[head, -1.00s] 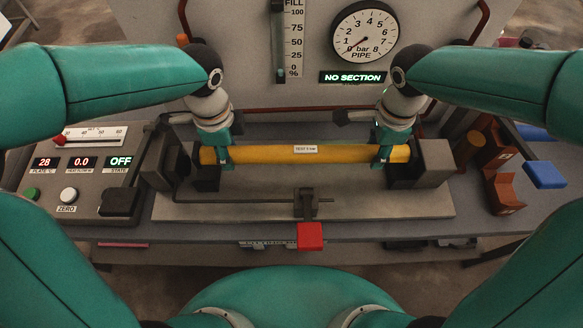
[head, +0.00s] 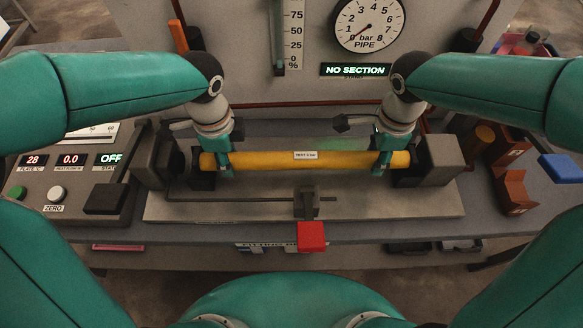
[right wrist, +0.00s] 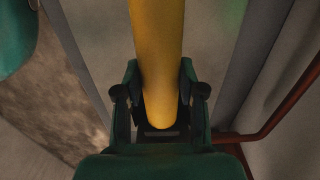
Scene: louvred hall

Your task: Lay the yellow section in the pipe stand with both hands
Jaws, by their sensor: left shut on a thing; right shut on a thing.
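The yellow section (head: 270,161), a long pipe with a white label, lies level and crosswise in the head view. My left gripper (head: 224,162) is shut on it near its left end. My right gripper (head: 384,160) is shut on it near its right end; the right wrist view shows the yellow section (right wrist: 158,60) between the right gripper's fingers (right wrist: 160,95). The pipe stand (head: 250,208) is a pale base with grey end blocks. The section is between these blocks, over the dark supports (head: 203,180). I cannot tell whether it touches them.
A red-ended lever (head: 311,236) stands at the stand's front middle. A lit sign (head: 355,70) reads NO SECTION, and the pipe gauge (head: 369,24) points near 0. A control panel (head: 75,178) is on the left. Brown curved pieces (head: 514,190) and a blue block (head: 561,168) are on the right.

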